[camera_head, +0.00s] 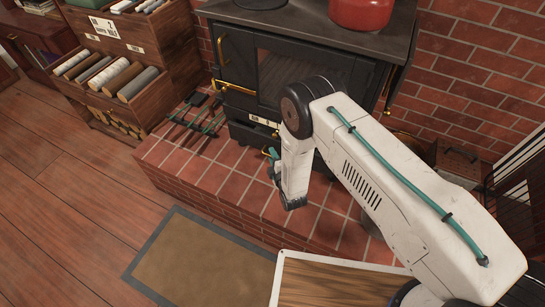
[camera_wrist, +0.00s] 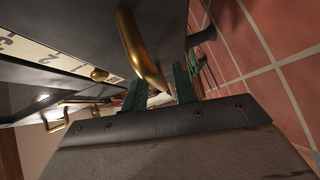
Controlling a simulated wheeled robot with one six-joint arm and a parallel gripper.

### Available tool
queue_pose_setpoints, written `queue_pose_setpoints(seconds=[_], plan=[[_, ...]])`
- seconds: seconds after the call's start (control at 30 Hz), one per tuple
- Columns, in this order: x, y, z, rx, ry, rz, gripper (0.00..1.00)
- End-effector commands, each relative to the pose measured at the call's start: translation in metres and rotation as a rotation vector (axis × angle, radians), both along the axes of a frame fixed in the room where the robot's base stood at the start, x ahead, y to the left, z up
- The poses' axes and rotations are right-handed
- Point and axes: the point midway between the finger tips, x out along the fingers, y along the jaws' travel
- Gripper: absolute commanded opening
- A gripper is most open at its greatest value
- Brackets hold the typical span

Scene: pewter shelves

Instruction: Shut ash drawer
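The ash drawer (camera_head: 248,136) is a dark front low on the black stove (camera_head: 240,62), just above the brick hearth. My arm hides much of it, and I cannot tell how far out it stands. In the wrist view, a curved brass handle (camera_wrist: 141,48) on a dark panel reaches down between the two green fingertips of my gripper (camera_wrist: 160,88). The fingers are apart, with a gap around the handle's end. I cannot tell whether either finger touches it.
The raised brick hearth (camera_head: 225,175) lies under my gripper, with fire tools (camera_head: 198,115) at its left. A wooden rack of rolls (camera_head: 110,75) stands further left. A brown mat (camera_head: 200,262) lies in front. A red pot (camera_head: 360,12) stands on the stove.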

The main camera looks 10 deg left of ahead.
Motion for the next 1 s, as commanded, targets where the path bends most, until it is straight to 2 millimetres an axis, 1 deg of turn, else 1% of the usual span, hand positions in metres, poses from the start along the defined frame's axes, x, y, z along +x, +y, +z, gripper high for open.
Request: queue_pose_setpoints(seconds=[0.03, 0.07, 0.1, 0.27, 0.33, 0.5, 0.6, 0.83, 0.87, 0.9, 0.93, 1.0], plan=[[0.0, 0.0, 0.0, 0.0, 0.0, 0.0, 0.13], [0.0, 0.0, 0.0, 0.0, 0.0, 0.0, 0.05], [0.0, 0.0, 0.0, 0.0, 0.0, 0.0, 0.0], [0.001, 0.0, 0.0, 0.0, 0.0, 0.0, 0.0], [0.006, -0.002, 0.0, 0.001, 0.0, -0.001, 0.0], [0.031, -0.008, 0.0, 0.002, -0.001, -0.003, 0.0], [0.041, -0.011, 0.0, 0.001, 0.0, -0.001, 0.0], [0.042, -0.01, 0.001, 0.002, -0.001, -0.001, 0.0], [0.042, -0.01, 0.001, 0.001, -0.001, -0.002, 0.14], [0.042, -0.011, 0.001, 0.002, -0.002, -0.003, 0.25], [0.042, -0.01, 0.001, 0.002, -0.002, -0.003, 0.33], [0.042, -0.01, 0.001, 0.002, -0.001, -0.001, 0.33]])
